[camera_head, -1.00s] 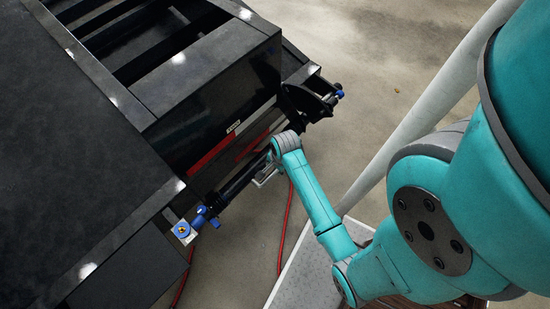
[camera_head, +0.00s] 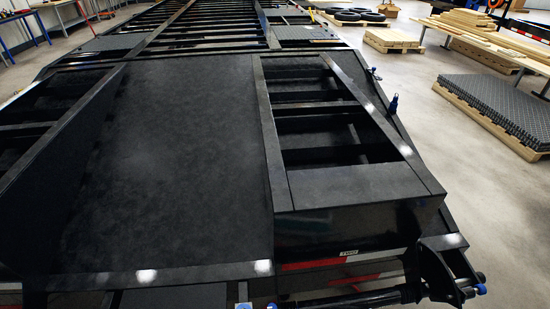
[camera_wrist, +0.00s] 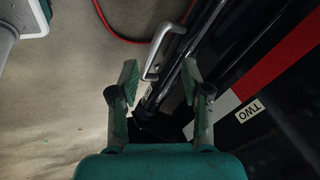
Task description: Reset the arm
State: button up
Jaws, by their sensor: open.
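My gripper (camera_wrist: 160,82) shows in the wrist view with its two green-tipped fingers spread apart. It is open and nothing is between the fingers. Beyond the fingertips are a metal handle (camera_wrist: 163,48) and a dark cylinder rod (camera_wrist: 172,80) along the trailer's end. My arm and gripper are out of the head view. The black trailer frame (camera_head: 185,150) fills much of the head view. Its end with the red and white strip (camera_head: 335,261) is at the bottom, and the strip also shows in the wrist view (camera_wrist: 270,60).
A red hose (camera_wrist: 110,32) lies on the floor in the wrist view. In the head view, a pallet of grey plates (camera_head: 505,108) and stacked lumber (camera_head: 470,20) stand at the right. Open floor (camera_head: 435,140) lies between them and the trailer.

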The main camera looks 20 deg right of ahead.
jog(key=s+a+r+n+t, duration=0.3)
jog(key=s+a+r+n, duration=0.1)
jog(key=r, duration=0.6)
jog(key=s+a+r+n+t+y, duration=0.1)
jog(key=s+a+r+n+t, duration=0.2)
jog(key=r, duration=0.7)
jog(key=s+a+r+n+t, duration=0.4)
jog(key=s+a+r+n, duration=0.2)
jog(key=r, duration=0.4)
jog(key=s+n, duration=0.1)
jog(key=n, duration=0.1)
jog(key=shift+s+n+y, duration=0.3)
jog(key=shift+s+y, duration=0.05)
jog(key=shift+y, duration=0.05)
